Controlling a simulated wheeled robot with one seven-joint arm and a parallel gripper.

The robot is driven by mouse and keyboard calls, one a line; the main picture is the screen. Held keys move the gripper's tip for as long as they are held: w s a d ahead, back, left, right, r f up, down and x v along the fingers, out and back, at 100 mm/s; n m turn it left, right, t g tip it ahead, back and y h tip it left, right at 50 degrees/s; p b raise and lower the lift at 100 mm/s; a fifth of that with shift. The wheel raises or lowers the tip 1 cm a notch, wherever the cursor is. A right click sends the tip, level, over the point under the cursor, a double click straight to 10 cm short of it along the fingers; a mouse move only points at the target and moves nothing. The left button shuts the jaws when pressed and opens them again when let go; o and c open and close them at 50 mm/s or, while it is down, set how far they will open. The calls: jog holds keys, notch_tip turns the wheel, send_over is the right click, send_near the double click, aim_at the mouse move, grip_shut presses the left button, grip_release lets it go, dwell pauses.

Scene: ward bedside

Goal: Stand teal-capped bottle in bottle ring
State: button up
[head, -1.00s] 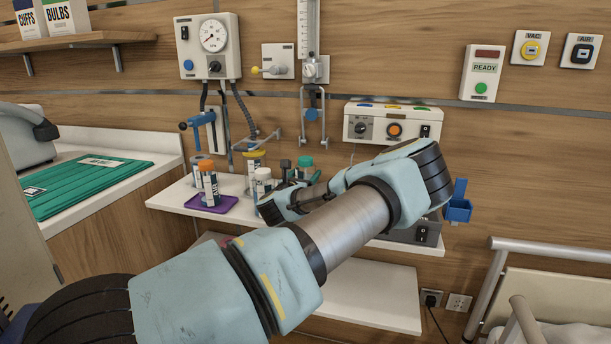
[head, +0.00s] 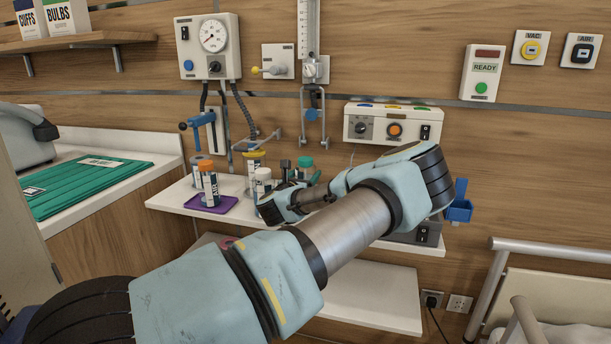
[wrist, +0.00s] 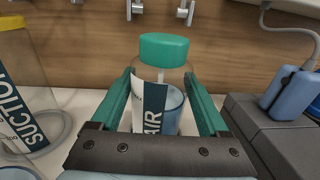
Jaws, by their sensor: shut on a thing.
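The teal-capped bottle (wrist: 150,103) is clear, with a white and dark label reading AIR. In the wrist view it stands roughly upright between the two teal fingers of my gripper (wrist: 159,76), which is shut on it. Its teal cap rises above the fingertips. A blue round shape shows at the bottle's lower right; I cannot tell if it is inside or behind the glass. In the head view the teal cap (head: 305,161) shows just behind my wrist, which hides most of the bottle. I cannot make out the bottle ring in either view.
A purple tray (head: 232,203) with an orange-capped bottle (head: 208,178) is on the white shelf (head: 172,196), left of my wrist. A white-capped bottle (head: 263,180) stands close beside my wrist. The SUCTION jar (wrist: 25,90) is left of my gripper; a grey box (wrist: 262,130) is right.

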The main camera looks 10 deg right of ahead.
jog(key=shift+f, duration=0.1)
dwell(0.3)
jog(key=o, duration=1.6)
jog(key=shift+c, duration=0.2)
